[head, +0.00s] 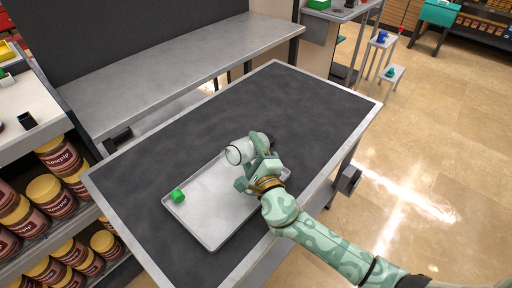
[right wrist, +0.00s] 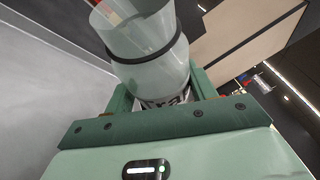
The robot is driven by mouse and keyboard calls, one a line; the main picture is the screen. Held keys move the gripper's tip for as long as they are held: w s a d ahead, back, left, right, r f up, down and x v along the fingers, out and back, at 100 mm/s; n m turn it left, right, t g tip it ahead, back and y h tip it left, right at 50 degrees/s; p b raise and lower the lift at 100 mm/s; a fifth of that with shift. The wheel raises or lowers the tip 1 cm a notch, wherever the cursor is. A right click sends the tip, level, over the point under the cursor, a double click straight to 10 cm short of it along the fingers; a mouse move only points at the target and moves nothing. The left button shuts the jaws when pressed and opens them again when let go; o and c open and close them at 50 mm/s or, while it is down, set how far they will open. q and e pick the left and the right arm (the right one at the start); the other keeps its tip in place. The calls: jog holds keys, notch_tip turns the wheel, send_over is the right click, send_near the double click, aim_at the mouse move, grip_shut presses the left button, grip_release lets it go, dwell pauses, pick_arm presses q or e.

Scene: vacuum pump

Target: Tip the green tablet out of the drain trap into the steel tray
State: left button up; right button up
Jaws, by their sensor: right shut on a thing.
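The drain trap (head: 238,152) is a clear, whitish cylinder with a dark end, lying tilted on its side above the far edge of the steel tray. My right gripper (head: 257,162) is shut on it. In the right wrist view the trap (right wrist: 148,50) stands between the fingers, its see-through cup and dark ring showing, with no green seen inside. My left gripper is not in view.
The tray rests on a dark-topped table (head: 300,105) with a light rim. The table's far part is clear. A grey bench (head: 180,70) stands behind it, and a shelf of brown jars (head: 60,155) is at left. Open floor lies at right.

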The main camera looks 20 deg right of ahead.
aim_at(239, 164)
jog(key=m+g+p, duration=0.1)
jog(key=m+p, duration=0.2)
jog(key=m+g+p, duration=0.1)
jog(key=m+p, duration=0.1)
jog(key=shift+s+a+r+g, duration=0.15)
jog(key=shift+s+a+g, duration=0.15)
jog(key=shift+a, duration=0.05)
jog(key=a+m+g+p, duration=0.1)
jog(key=p, duration=0.2)
jog(key=s+a+m+g+y+p, duration=0.1)
jog(key=m+p, duration=0.1)
jog(key=p, duration=0.1)
jog(key=s+a+m+p, duration=0.1)
jog(key=p, duration=0.1)
jog(key=shift+m+g+p, duration=0.4)
jog(key=shift+s+a+f+m+y+p, duration=0.2)
jog(key=shift+a+m+y+p, duration=0.1)
jog(key=shift+y+p, duration=0.15)
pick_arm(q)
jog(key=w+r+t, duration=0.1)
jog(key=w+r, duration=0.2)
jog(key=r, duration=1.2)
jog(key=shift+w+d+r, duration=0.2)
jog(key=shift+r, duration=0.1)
pick_arm(e)
jog(key=shift+a+f+g, duration=0.1)
jog(key=shift+f+g, duration=0.1)
jog(key=shift+g, duration=0.2)
